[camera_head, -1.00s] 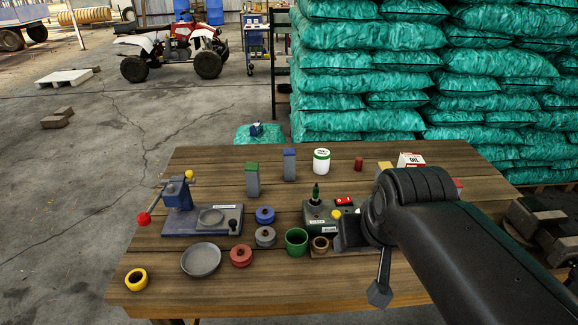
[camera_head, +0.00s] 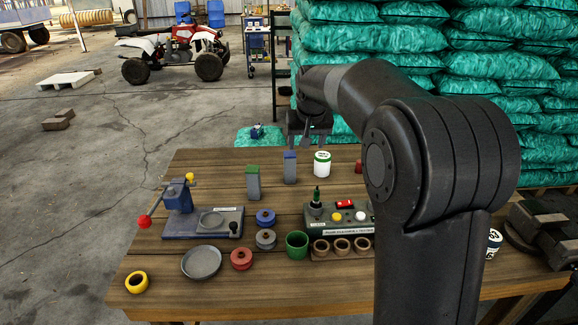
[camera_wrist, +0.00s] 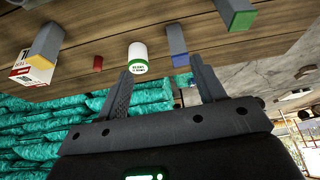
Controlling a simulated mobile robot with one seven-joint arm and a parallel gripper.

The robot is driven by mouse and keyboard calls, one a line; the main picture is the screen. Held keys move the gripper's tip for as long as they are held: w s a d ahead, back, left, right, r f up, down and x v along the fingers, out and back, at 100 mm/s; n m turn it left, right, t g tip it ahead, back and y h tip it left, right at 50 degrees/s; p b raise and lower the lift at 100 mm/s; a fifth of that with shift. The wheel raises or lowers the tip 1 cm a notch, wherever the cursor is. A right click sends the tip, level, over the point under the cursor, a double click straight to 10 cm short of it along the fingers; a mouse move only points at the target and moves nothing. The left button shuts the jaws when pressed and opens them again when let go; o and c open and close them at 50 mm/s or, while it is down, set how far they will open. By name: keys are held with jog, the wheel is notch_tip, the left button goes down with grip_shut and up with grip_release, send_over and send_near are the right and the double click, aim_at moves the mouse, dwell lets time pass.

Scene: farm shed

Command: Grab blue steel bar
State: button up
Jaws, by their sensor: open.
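The blue steel bar (camera_head: 290,167) is a grey upright block with a blue top, standing near the back of the wooden table. In the wrist view, which is turned over, the blue-ended bar (camera_wrist: 177,42) shows near the right finger. The green-topped bar (camera_head: 253,183) stands left of the blue one, and shows in the wrist view (camera_wrist: 234,12) too.
A white jar with a green band (camera_head: 322,164) stands close right of the blue bar. A yellow-ended bar (camera_wrist: 45,40) and a red cylinder (camera_wrist: 98,63) are farther along. Stacked teal sacks (camera_head: 460,70) rise behind the table. The blue press (camera_head: 178,196) is at left.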

send_near(290, 164)
jog(key=shift+w+f, duration=0.25)
jog(key=shift+w, duration=0.25)
jog(key=shift+w+f, duration=0.2)
jog(key=shift+w, duration=0.3)
jog(key=x, duration=1.1)
jog(key=shift+s, duration=0.15)
jog(key=shift+c, duration=0.4)
jog(key=c, duration=1.2)
jog(key=shift+o, duration=0.2)
jog(key=shift+r, duration=0.15)
